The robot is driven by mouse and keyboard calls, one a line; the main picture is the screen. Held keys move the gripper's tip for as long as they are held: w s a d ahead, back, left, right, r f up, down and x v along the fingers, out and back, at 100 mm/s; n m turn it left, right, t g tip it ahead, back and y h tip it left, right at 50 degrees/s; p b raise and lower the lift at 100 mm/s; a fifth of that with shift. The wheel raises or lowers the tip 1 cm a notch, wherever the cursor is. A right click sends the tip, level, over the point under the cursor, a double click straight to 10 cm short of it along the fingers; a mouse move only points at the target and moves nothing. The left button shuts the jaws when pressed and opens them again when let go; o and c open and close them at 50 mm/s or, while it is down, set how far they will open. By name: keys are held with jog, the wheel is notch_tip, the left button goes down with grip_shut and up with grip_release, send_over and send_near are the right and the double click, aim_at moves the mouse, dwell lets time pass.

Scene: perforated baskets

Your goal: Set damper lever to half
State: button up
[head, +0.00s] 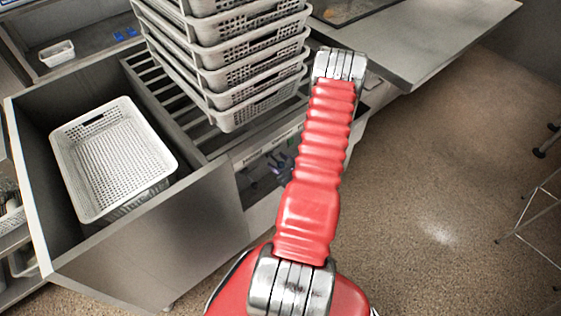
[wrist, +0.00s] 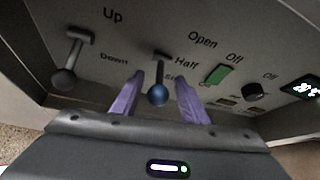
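In the wrist view, the damper lever (wrist: 157,95) has a round blue knob on a short stem and sticks out from a grey panel. The labels "Open" and "Half" and a partly hidden third one stand to its right. Its stem is nearest the "Half" and lowest labels, but I cannot tell its exact setting. My gripper (wrist: 158,82) has two purple fingers, spread apart, one on each side of the knob. Gaps show on both sides, so nothing is gripped. In the head view, my red arm covers part of the panel front.
A second lever (wrist: 65,78) with a dark knob, marked "Up" and "Down", is to the left. A green switch (wrist: 218,74), a black dial (wrist: 252,91) and a lit display (wrist: 301,88) are to the right. Stacked baskets (head: 250,72) stand above; a basket (head: 112,158) sits in the left basin.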

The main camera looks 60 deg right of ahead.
jog(key=shift+s+a+r, duration=0.1)
jog(key=v, duration=1.3)
jog(key=shift+s, duration=0.2)
jog(key=shift+a, duration=0.15)
dwell(0.4)
